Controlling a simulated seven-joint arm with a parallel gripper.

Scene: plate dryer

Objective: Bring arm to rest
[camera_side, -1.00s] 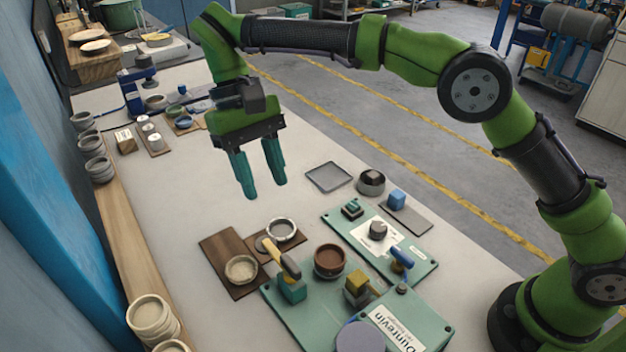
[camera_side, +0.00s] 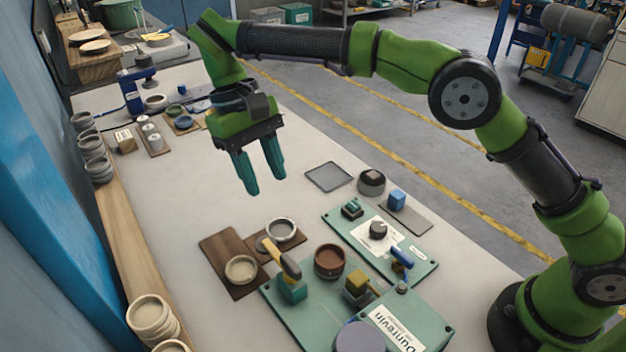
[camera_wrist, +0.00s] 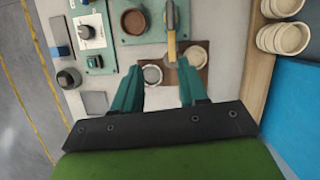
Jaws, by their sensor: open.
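My gripper (camera_side: 263,186) hangs above the grey-white worktop (camera_side: 180,208), with its two teal fingers pointing down. In the wrist view my gripper (camera_wrist: 158,90) shows its fingers spread apart with nothing between them. It is open and touches no object. My green arm reaches across from the right side of the side view. The fingertips are behind the brown board (camera_side: 217,248) and its bowls in the side view.
A teal panel (camera_side: 345,214) with a knob and blue lever stands front right. A second teal base (camera_side: 285,312) holds a yellow-handled tool (camera_side: 287,263). A brown bowl (camera_side: 329,262) sits near it. Stacked bowls (camera_side: 152,318) line the left edge. The worktop under my gripper is clear.

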